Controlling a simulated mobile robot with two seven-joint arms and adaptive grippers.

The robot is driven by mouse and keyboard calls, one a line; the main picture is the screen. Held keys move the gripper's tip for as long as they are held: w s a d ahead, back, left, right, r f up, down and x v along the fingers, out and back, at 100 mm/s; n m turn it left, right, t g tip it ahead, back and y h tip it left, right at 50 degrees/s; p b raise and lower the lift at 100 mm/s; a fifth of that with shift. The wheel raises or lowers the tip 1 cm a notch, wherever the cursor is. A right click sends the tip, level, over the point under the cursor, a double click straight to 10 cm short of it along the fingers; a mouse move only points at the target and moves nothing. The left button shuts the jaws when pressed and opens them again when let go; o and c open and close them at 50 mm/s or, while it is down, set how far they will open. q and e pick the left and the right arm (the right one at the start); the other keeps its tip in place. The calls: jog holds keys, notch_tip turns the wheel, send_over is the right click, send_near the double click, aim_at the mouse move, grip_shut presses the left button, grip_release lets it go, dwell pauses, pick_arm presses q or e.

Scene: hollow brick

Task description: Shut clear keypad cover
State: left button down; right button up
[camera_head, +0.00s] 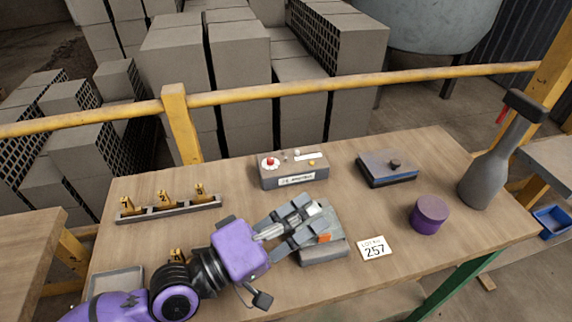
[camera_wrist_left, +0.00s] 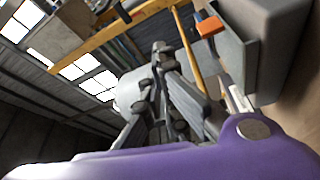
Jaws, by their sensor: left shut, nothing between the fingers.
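The keypad unit (camera_head: 325,252) is a grey box on the table, partly hidden behind my left gripper (camera_head: 306,218). It has an orange part (camera_head: 324,238) near its front. A clear cover cannot be told apart from the gripper and box here, so its angle is unclear. My left gripper is shut and empty, over or against the unit's back-left side; contact cannot be told. In the left wrist view, the gripper's fingers (camera_wrist_left: 162,85) are together, with the grey box (camera_wrist_left: 262,45) and its orange part (camera_wrist_left: 210,27) to the right. My right gripper is not in view.
A control box (camera_head: 293,171) with a red knob stands behind. A dark flat box (camera_head: 388,170), a purple tin (camera_head: 429,216) and a tall grey bottle-like object (camera_head: 492,165) stand right. A lot card (camera_head: 374,248) lies beside the unit. A tag rack (camera_head: 170,208) sits left.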

pick_arm(q)
jog(key=shift+s+d+f, duration=0.2)
jog(key=shift+s+f, duration=0.4)
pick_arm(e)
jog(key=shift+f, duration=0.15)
pick_arm(q)
jog(key=shift+s+f, duration=0.1)
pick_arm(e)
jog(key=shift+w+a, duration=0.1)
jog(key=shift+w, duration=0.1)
pick_arm(q)
notch_tip(320, 180, up, 5)
jog(key=p, duration=0.3)
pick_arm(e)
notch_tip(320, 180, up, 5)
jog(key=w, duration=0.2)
pick_arm(q)
jog(key=s+a+f+b, duration=0.3)
jog(key=a+f+b, duration=0.1)
jog(key=a, duration=0.5)
jog(key=shift+f+b, duration=0.15)
jog(key=shift+b, duration=0.75)
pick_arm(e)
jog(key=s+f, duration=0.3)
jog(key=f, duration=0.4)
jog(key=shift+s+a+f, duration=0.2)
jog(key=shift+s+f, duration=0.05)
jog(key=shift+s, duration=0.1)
